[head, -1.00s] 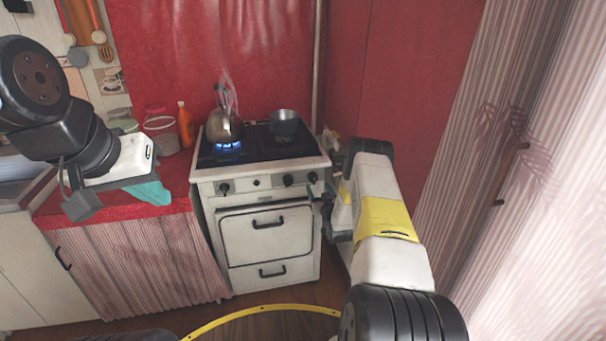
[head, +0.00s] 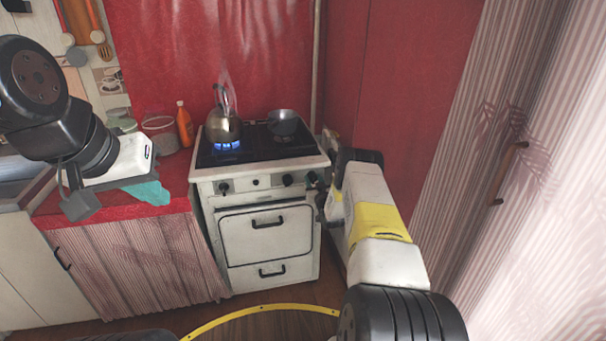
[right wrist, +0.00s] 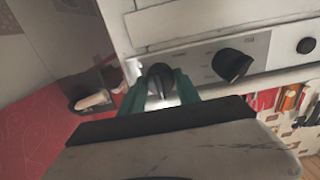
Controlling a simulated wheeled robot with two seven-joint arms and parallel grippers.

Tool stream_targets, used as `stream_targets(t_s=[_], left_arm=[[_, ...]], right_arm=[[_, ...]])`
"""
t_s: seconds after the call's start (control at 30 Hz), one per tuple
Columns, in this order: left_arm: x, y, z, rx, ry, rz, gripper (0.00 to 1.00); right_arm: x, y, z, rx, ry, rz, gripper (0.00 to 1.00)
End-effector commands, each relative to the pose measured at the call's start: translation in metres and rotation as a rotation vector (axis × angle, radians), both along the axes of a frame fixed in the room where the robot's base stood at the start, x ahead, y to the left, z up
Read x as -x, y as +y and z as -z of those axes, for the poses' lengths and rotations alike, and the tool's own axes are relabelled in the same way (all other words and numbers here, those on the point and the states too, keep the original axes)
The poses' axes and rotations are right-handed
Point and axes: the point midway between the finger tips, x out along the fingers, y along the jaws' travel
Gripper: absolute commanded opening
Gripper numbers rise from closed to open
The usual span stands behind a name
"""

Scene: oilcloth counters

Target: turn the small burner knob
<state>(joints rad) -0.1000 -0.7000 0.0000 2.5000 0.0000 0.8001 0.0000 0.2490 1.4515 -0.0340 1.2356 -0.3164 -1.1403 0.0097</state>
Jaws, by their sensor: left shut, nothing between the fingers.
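The white stove has dark knobs along its front panel (head: 240,185). The rightmost knob (head: 312,178) is beside my right gripper (head: 319,190), which is partly hidden by my arm in the head view. In the right wrist view, the green fingers of the right gripper (right wrist: 160,88) are apart, one on each side of this dark knob (right wrist: 160,76); firm contact cannot be made out. Another knob (right wrist: 232,65) is to its right there. My left gripper (head: 80,203) is shut and empty over the red counter at left. No readable label shows which burner each knob serves.
A steaming kettle (head: 222,126) stands over a lit blue flame. A dark pot (head: 283,122) stands at the back right of the cooktop. A red wall is close on the right.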

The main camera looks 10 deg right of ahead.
Motion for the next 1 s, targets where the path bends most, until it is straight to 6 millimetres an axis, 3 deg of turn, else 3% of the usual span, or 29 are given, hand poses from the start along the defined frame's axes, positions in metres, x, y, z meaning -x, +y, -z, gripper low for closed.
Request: stream_targets(t_s=[0.03, 0.1, 0.57, 1.0], left_arm=[[0.0000, 0.0000, 0.0000, 0.000, 0.000, 0.000, 0.00], [0.0000, 0.0000, 0.0000, 0.000, 0.000, 0.000, 0.00], [0.0000, 0.0000, 0.0000, 0.000, 0.000, 0.000, 0.00], [0.0000, 0.0000, 0.0000, 0.000, 0.000, 0.000, 0.00]], right_arm=[[0.0001, 0.0001, 0.0000, 0.000, 0.000, 0.000, 0.13], [0.0001, 0.0001, 0.0000, 0.000, 0.000, 0.000, 0.00], [0.0003, -0.0005, 0.0001, -0.113, 0.004, 0.001, 0.00], [0.0005, -0.0015, 0.0002, -0.500, 0.016, 0.002, 0.00]])
